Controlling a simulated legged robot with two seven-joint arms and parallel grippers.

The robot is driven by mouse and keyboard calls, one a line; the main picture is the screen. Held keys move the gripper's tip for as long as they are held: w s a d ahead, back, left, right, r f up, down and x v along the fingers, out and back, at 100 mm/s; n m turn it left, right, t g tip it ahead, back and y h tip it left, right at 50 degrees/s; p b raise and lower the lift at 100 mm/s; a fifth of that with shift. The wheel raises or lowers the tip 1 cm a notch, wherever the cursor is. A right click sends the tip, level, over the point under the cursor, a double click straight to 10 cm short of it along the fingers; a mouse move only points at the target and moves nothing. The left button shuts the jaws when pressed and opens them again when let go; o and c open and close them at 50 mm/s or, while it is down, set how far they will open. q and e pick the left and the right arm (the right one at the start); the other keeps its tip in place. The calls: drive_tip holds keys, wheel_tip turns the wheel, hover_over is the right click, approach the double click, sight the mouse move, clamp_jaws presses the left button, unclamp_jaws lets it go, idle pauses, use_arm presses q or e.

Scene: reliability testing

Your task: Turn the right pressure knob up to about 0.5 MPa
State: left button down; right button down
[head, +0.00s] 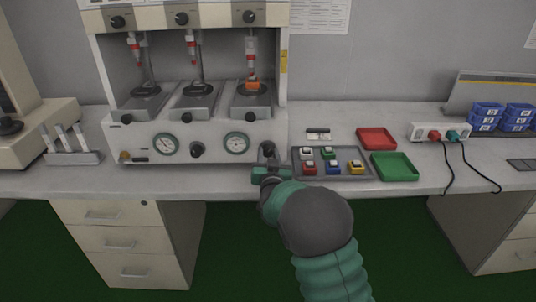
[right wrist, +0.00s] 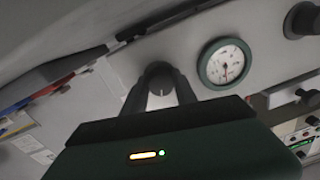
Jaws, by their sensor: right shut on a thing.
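The right pressure knob (right wrist: 159,71) is a dark round knob on the front of the grey machine (head: 210,128). In the right wrist view it sits between the two fingers of my right gripper (right wrist: 160,86), which is shut on it. In the head view my right gripper (head: 267,156) reaches the lower right corner of the panel and mostly hides this knob. The right gauge (head: 237,143) has a white face and dark green rim, and it also shows in the right wrist view (right wrist: 226,62). Its numbers are too small to read. My left gripper is out of view.
Another knob (head: 197,150) and the left gauge (head: 165,144) are farther left on the panel. A grey tray (head: 340,174) of coloured blocks lies just right of my gripper, with a red tray (head: 377,138) and green tray (head: 394,166) beyond.

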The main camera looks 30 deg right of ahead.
drive_tip(key=shift+n, duration=0.6)
drive_tip(key=c, duration=1)
unclamp_jaws()
drive_tip(key=shift+o, duration=0.2)
drive_tip(key=p+v, duration=0.3)
drive_tip(key=v, duration=1.3)
drive_tip(key=shift+s+a, duration=0.25)
drive_tip(key=shift+s, duration=0.1)
